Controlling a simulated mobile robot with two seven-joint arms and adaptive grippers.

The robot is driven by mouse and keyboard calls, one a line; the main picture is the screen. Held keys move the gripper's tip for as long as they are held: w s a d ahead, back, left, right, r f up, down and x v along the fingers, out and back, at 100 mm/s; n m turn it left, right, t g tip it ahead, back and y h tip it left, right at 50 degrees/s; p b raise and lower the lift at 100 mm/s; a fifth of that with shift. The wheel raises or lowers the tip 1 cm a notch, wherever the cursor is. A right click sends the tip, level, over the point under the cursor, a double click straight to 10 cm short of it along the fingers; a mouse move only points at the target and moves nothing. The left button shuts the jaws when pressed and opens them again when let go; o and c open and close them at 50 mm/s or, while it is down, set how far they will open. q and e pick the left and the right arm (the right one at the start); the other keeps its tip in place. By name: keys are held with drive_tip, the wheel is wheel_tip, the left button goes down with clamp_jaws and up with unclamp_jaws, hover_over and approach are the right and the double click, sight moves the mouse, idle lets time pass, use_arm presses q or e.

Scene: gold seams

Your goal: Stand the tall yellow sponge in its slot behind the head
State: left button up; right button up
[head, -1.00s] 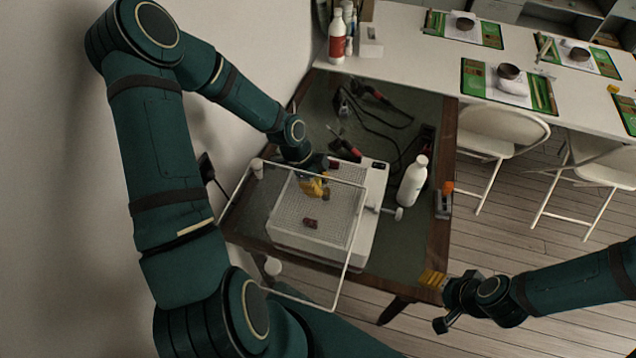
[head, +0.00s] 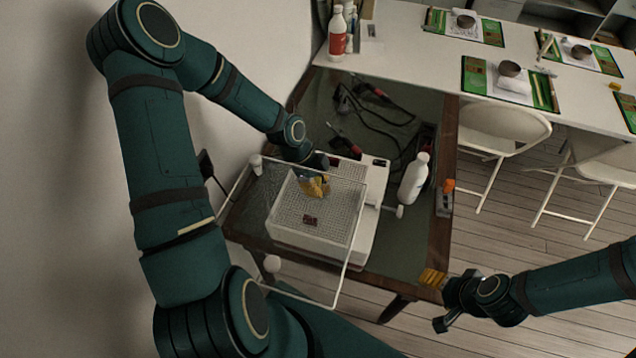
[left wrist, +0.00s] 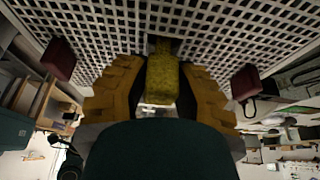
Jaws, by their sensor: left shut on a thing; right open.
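My left gripper (head: 316,180) is shut on the yellow sponge (left wrist: 162,80), over the far part of the white grinder (head: 300,243). In the left wrist view the sponge sits between two ochre fingers, its far end at a dark gap in the white grid (left wrist: 225,32). I cannot tell whether it is in the gap. The slot and the head cannot be made out in the head view. My right gripper (head: 447,306) is open, near the table's front right corner.
A white-rimmed clear guard (head: 345,275) surrounds the grinder's front and left. Cabled tools (head: 365,100) lie behind. A wall is close on the left.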

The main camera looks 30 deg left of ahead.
use_arm(q)
drive_tip(key=shift+f+b, duration=0.5)
drive_tip(key=shift+f, duration=0.2)
idle(0.3)
drive_tip(key=o, duration=0.8)
drive_tip(key=shift+r, duration=0.15)
drive_tip(key=shift+r+p, duration=2)
drive_tip(key=shift+r, duration=0.4)
drive_tip(key=shift+r+p, duration=0.55)
drive_tip(key=shift+r, duration=0.5)
